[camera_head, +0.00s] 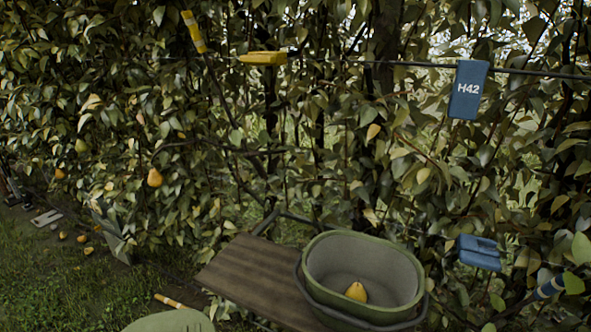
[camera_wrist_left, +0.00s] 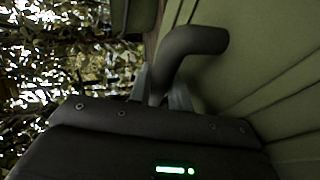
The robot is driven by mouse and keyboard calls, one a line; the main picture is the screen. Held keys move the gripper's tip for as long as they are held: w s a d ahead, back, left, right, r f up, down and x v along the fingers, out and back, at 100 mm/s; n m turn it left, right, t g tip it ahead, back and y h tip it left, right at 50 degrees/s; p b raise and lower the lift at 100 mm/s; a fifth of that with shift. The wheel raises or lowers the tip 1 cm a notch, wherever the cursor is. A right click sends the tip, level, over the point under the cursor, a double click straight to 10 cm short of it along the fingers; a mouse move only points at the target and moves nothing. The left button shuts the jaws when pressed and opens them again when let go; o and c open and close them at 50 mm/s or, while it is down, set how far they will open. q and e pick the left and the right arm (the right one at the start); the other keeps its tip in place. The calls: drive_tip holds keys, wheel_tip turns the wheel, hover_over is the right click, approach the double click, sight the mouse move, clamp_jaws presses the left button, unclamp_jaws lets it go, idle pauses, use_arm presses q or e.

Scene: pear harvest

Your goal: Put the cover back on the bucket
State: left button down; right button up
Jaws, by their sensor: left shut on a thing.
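The green bucket (camera_head: 412,264) stands without a cover on a brown wooden board, with its grey inside showing. A yellow pear (camera_head: 356,292) lies on its floor. The wrist view shows a ribbed green panel (camera_wrist_left: 265,75), apparently the cover, with a dark bent handle (camera_wrist_left: 195,40). My left gripper (camera_wrist_left: 161,85) is shut on this handle. A rounded pale green edge (camera_head: 172,321), likely the same cover, shows at the bottom of the head view, left of and apart from the bucket. My right gripper is not in view.
The wooden board (camera_head: 250,280) has bare room left of the bucket. A leafy hedge (camera_head: 330,140) stands close behind, with a wire, a blue H42 tag (camera_head: 467,90) and a blue clip (camera_head: 479,252). Several pears lie on the ground at far left.

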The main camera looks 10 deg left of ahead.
use_arm(q)
drive_tip(key=shift+m+g+h, duration=0.3)
drive_tip(key=shift+m+h, duration=0.1)
drive_tip(key=shift+m, duration=0.1)
drive_tip(key=w+d, duration=0.1)
drive_tip(key=d, duration=0.1)
drive_tip(key=w+d+r, duration=0.1)
drive_tip(key=d, duration=0.1)
drive_tip(key=w+d, duration=0.1)
drive_tip(key=d, duration=0.1)
drive_tip(key=shift+w+r, duration=0.2)
drive_tip(key=w+d+r, duration=0.4)
drive_tip(key=w+r, duration=0.2)
drive_tip(key=r, duration=0.2)
drive_tip(key=shift+d+m+g, duration=0.3)
drive_tip(key=shift+d, duration=0.05)
drive_tip(key=shift+w+d+r, duration=0.1)
